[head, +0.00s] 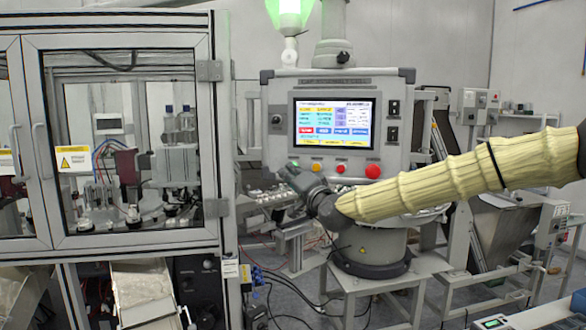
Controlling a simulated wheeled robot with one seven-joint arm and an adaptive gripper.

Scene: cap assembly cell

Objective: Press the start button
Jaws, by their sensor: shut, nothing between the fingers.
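The control panel (390,165) stands in the middle, with a lit screen (334,122) and a row of buttons below it. A yellow button (316,167), a small red button (340,169) and a larger red mushroom button (373,171) show in that row. My arm, in a pale yellow sleeve, comes in from the right. My gripper (285,172) is dark grey, shut and empty, at the panel's lower left. It overlaps the left end of the button row. I cannot tell which button is the start button, or whether the gripper touches the panel.
A glazed machine cabinet (215,130) fills the left side. A green lamp (290,12) is lit above the panel. A white stand (385,275) is below the arm, with loose cables (300,295) on the floor. A hopper-like chute (490,235) stands at right.

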